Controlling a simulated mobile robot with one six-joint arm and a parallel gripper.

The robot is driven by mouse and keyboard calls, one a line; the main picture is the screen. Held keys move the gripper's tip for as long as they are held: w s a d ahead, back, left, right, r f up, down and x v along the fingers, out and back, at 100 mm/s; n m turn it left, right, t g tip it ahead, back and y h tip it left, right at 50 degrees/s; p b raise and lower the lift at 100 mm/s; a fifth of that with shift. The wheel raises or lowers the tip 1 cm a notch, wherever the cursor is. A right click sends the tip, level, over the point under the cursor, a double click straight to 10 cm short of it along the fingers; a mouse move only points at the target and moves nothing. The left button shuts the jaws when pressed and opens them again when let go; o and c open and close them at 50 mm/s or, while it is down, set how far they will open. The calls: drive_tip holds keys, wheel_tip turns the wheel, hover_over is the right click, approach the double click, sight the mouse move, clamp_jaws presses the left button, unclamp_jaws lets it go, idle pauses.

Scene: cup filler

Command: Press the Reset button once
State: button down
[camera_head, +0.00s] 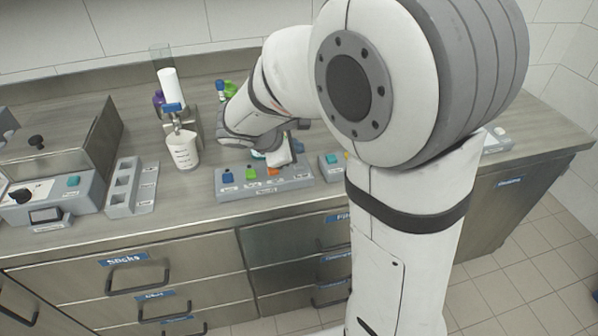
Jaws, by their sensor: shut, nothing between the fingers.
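A grey button panel (264,186) lies on the counter near its front edge. It carries a blue button (228,176), a green button (251,173) and an orange button (273,171) in a row. The labels below them are too small to read, so I cannot tell which one is Reset. My gripper (283,155) is small in view and partly hidden by my own wrist. It is shut, just behind and above the right part of the panel. I cannot tell whether it touches a button.
A white cup (184,151) stands under a dispenser left of the panel. A small grey box with a teal button (332,159) sits right of it, partly behind my arm. A grey slotted holder (122,187) and a machine with a teal button (73,181) stand at left.

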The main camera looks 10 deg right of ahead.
sight(303, 161)
drive_tip(key=shift+f+b, duration=0.45)
drive_tip(key=shift+f, duration=0.55)
drive_tip(key=shift+f, duration=0.1)
idle(1.1)
drive_tip(key=shift+f+b, duration=0.3)
drive_tip(key=shift+b, duration=0.1)
drive_tip(key=shift+f+b, duration=0.45)
idle(0.5)
drive_tip(key=shift+r, duration=0.1)
drive_tip(key=shift+r+p, duration=0.75)
drive_tip(key=shift+r, duration=0.05)
wheel_tip(303, 161, up, 5)
drive_tip(key=p, duration=0.4)
